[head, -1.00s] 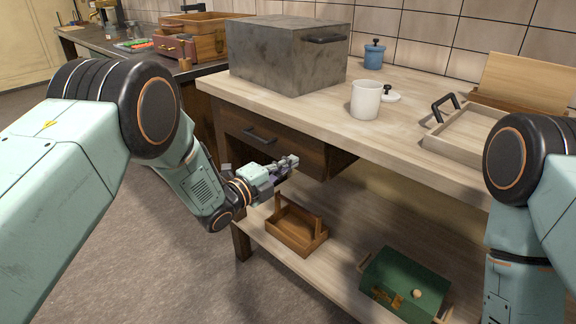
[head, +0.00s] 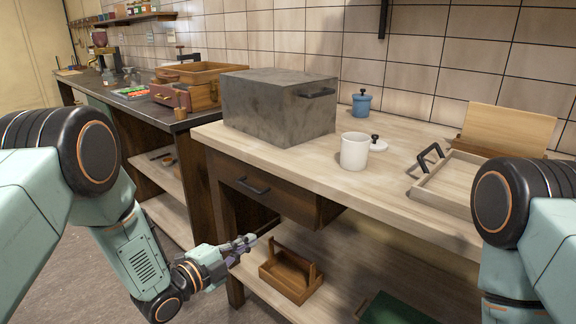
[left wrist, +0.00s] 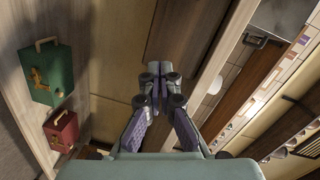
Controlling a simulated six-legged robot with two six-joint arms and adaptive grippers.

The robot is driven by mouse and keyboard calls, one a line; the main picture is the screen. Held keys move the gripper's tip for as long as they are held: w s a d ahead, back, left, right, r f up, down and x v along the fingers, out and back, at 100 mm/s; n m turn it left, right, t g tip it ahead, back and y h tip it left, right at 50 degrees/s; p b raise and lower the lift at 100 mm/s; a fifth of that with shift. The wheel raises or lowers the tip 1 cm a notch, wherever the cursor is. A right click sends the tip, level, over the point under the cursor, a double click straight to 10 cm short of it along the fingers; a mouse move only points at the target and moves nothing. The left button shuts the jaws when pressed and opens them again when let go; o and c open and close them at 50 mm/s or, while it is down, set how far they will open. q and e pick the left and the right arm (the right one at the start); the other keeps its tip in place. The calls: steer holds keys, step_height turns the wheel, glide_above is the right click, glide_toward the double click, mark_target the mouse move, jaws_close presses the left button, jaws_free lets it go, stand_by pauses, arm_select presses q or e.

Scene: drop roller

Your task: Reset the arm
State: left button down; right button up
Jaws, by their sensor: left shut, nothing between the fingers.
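My left gripper (head: 246,243) is shut and empty. It is in front of the workbench, below the drawer (head: 255,187) with its dark handle and left of the wooden caddy (head: 288,279) on the lower shelf in the head view. It looks apart from both. In the left wrist view its fingers (left wrist: 160,72) are together with nothing between them. My right arm shows at the right edge of the head view, bent downward; its gripper is out of the picture.
On the workbench (head: 400,205) stand a grey metal box (head: 275,112), a white mug (head: 354,152), a blue jar (head: 361,106) and a wooden tray (head: 428,187). A green box (head: 395,309) is on the lower shelf. The left wrist view also shows a red box (left wrist: 61,130).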

arm_select(q)
steer(key=s+a+f+n+g+y, duration=0.3)
steer(key=s+f+n+y, duration=0.1)
steer(key=s+f+n, duration=0.45)
steer(key=s+a+f+n+g+y, duration=0.3)
steer(key=s+f+n, duration=0.4)
steer(key=s+f, duration=0.15)
steer(key=s+a+f+n+g+y, duration=0.1)
steer(key=s+a+n+g, duration=0.1)
steer(key=s, duration=1)
steer(key=s+a+f+n+g+y, duration=0.1)
steer(key=s+n+g, duration=0.3)
steer(key=s, duration=0.9)
steer(key=shift+s+a+f+g+y, duration=0.2)
steer(key=shift+a+g+y, duration=0.15)
steer(key=shift+g, duration=0.55)
